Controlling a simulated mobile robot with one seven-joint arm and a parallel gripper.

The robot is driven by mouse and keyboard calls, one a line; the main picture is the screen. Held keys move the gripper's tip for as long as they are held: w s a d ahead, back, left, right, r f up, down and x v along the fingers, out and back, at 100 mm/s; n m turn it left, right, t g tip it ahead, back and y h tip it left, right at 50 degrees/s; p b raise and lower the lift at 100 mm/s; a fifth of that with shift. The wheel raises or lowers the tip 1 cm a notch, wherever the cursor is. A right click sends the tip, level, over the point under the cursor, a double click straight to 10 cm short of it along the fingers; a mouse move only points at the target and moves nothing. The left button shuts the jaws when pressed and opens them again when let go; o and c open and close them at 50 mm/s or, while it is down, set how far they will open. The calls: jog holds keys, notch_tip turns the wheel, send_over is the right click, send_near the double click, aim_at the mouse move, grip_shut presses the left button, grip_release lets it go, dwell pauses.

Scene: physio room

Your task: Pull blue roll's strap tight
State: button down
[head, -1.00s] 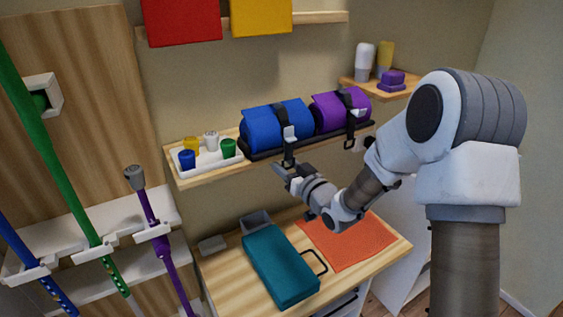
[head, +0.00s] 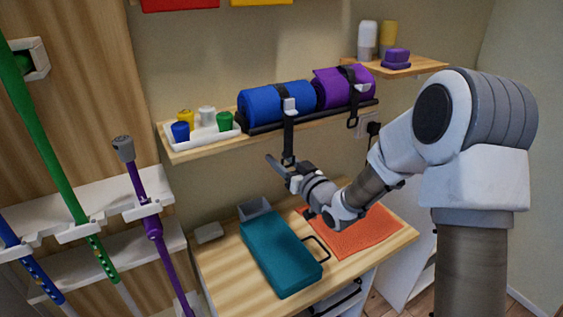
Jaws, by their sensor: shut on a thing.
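The blue roll (head: 262,105) lies on a black holder (head: 262,127) on the wall shelf. Its black strap (head: 288,137) runs over the roll's right part and through a pale buckle (head: 289,105) at the front. The strap's free tail hangs straight down past the shelf edge to a dark pull ring. My gripper (head: 282,164) is below the shelf front, shut on the ring end of this tail. The fingers partly hide the ring. The tail looks straight between the buckle and my gripper.
A purple roll (head: 330,88) with its own hanging strap ring (head: 352,122) lies just to the right. A white tray (head: 207,136) of coloured pots stands left on the shelf. Below are a teal case (head: 280,254) and an orange mat (head: 352,232) on a wooden top.

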jog(key=shift+s+f, duration=0.1)
jog(key=shift+f, duration=0.25)
jog(key=shift+c, duration=2.2)
grip_release()
jog(key=shift+r, duration=0.1)
jog(key=shift+d, duration=0.1)
jog(key=v, duration=1.7)
jog(key=shift+d+r, duration=0.1)
